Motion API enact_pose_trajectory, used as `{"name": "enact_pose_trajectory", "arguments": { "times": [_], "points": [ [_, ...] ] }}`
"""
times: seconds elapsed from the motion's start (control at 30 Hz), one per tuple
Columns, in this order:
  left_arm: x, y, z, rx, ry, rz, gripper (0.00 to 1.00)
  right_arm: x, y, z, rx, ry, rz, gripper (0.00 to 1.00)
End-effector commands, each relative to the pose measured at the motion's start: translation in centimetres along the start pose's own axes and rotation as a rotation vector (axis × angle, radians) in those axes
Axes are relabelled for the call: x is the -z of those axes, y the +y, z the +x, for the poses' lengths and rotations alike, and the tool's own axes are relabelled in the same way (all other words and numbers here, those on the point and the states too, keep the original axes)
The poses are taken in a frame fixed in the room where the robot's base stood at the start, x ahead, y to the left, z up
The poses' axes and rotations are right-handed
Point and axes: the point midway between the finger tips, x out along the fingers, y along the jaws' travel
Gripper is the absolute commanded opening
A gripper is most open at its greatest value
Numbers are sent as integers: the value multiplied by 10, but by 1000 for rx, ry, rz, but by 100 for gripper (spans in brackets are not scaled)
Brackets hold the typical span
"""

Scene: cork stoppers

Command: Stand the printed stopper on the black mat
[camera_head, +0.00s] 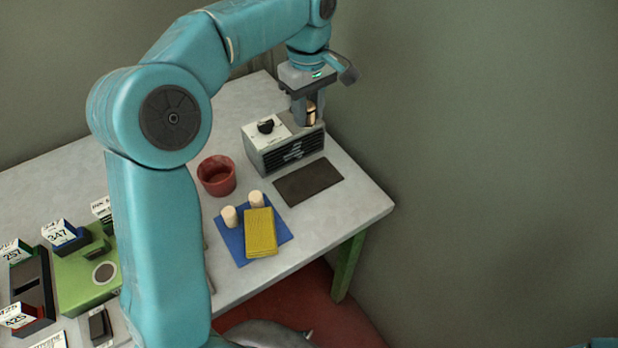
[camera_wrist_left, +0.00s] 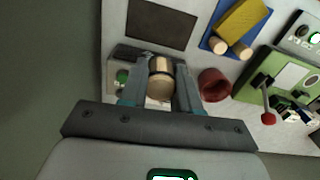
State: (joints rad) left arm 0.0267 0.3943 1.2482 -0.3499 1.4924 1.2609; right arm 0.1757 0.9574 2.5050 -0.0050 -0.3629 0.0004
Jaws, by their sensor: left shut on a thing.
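My left gripper (camera_head: 308,117) is shut on the printed stopper (camera_head: 311,113), a pale cork with a brown band, at the right end of the grey machine's top. In the left wrist view the stopper (camera_wrist_left: 159,82) sits between the two fingers of the gripper (camera_wrist_left: 167,88), and its pale end faces the camera. I cannot tell whether it touches the machine. The black mat (camera_head: 308,182) lies flat and bare on the table in front of the machine; it also shows in the left wrist view (camera_wrist_left: 160,22). My right gripper is not in view.
The grey machine (camera_head: 285,152) has a black knob on its white top. A red cup (camera_head: 216,177) stands left of it. A blue cloth (camera_head: 235,243) holds two plain stoppers (camera_head: 229,217) and a yellow sponge (camera_head: 260,232). A green unit (camera_head: 80,280) and number signs stand at left.

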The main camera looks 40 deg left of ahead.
Motion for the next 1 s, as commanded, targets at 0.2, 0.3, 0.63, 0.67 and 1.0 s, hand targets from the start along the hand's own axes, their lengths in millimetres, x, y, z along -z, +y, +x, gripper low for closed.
{"name": "enact_pose_trajectory", "arguments": {
  "times": [0.2,0.3,0.63,0.67,1.0],
  "points": [
    [0,-3,68,8,-3,2,0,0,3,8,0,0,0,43],
    [0,-3,96,9,-3,3,0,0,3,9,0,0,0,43],
    [1,0,144,5,-2,5,0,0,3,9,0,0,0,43],
    [1,0,149,6,-2,5,0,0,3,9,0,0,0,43],
    [1,2,183,2,-1,4,0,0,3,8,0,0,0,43]
  ]
}}
